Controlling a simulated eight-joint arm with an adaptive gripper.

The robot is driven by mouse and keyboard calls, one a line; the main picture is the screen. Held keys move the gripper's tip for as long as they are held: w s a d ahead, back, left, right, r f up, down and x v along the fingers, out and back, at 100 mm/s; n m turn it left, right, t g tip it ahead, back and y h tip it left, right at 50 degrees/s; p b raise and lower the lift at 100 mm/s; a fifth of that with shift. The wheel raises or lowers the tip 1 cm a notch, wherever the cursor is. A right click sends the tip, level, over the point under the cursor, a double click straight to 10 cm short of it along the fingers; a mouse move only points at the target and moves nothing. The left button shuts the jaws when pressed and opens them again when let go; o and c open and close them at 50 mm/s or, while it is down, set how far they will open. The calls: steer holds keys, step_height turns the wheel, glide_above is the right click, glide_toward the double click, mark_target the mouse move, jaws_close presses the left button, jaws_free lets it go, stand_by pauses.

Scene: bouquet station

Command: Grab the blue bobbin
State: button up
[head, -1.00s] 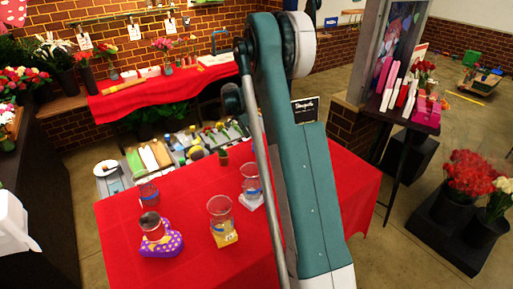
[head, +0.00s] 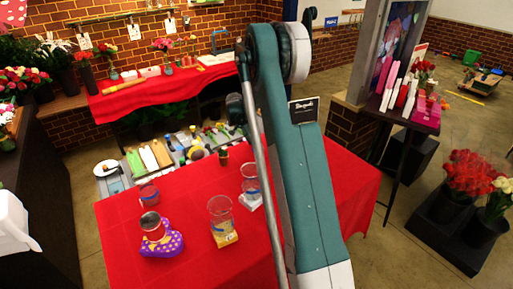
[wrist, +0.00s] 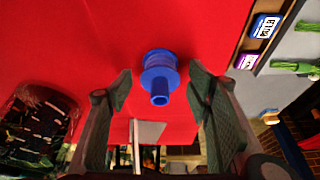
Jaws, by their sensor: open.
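The blue bobbin (wrist: 159,72) stands out against the red cloth (wrist: 100,20) in the wrist view, with a round flange and a narrower hollow end facing the camera. My gripper (wrist: 158,88) is open, with one green-padded finger on each side of the bobbin. Gaps show between the bobbin and both fingers; I cannot tell how far the fingertips are from it in depth. In the head view my arm crosses the red table, and neither the bobbin nor my gripper can be seen there.
On the red table (head: 130,255) stand clear cups (head: 221,212), one on a yellow block, and a cup on a purple dotted base (head: 165,244). A shelf edge with labelled boxes (wrist: 264,27) lies at upper right in the wrist view. Cloth around the bobbin looks clear.

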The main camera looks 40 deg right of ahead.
steer(key=shift+c, duration=0.7)
steer(key=c, duration=0.8)
steer(key=shift+r, duration=0.1)
steer(key=shift+c, duration=0.2)
steer(key=shift+r, duration=4.95)
